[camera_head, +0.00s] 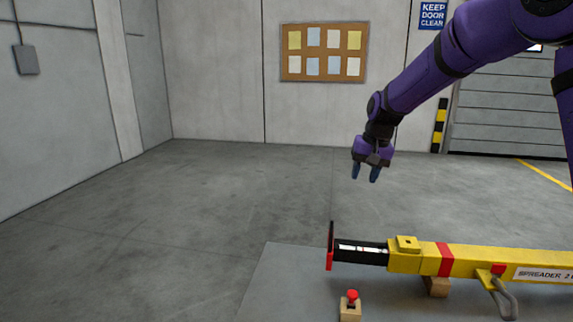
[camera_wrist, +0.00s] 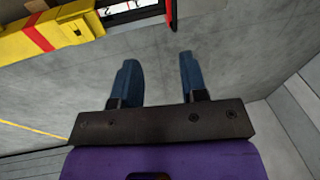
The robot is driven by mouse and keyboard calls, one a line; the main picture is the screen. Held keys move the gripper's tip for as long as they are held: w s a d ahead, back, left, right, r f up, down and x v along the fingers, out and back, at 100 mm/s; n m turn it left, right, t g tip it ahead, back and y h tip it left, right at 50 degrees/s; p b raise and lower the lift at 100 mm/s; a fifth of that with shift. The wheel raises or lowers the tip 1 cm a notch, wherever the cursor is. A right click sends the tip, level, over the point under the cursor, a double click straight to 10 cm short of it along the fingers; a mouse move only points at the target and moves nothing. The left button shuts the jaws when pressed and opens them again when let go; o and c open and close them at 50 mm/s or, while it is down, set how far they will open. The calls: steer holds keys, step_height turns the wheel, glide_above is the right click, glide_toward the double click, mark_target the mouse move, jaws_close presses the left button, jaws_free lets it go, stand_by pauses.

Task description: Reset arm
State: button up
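My purple arm reaches in from the upper right in the head view. My gripper (camera_head: 366,173) hangs in the air with its blue fingers pointing down, above and beyond the black end of the yellow spreader beam. In the wrist view my gripper (camera_wrist: 157,75) has its two blue fingers apart, with only bare floor between them. It touches nothing.
The yellow spreader beam (camera_head: 465,261) lies on a wooden block (camera_head: 437,287) on a grey surface (camera_head: 270,290). A red-topped button block (camera_head: 350,305) stands in front. A board (camera_head: 324,52) hangs on the back wall. The floor at left is clear.

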steer(key=s+d+r+t, duration=0.1)
steer(key=s+d+r, duration=0.2)
steer(key=s+r, duration=0.45)
steer(key=s+d+r+t, duration=0.15)
steer(key=s+r, duration=0.25)
steer(key=s, duration=0.7)
steer(key=s+d+f+h, duration=0.1)
steer(key=s+d, duration=0.1)
steer(key=s, duration=0.8)
steer(key=s+d+f+n+t, duration=0.1)
steer(key=s+d, duration=0.1)
steer(key=s, duration=0.9)
steer(key=shift+s+d+n+h, duration=0.15)
steer(key=shift+n+h, duration=0.15)
steer(key=shift+h, duration=0.1)
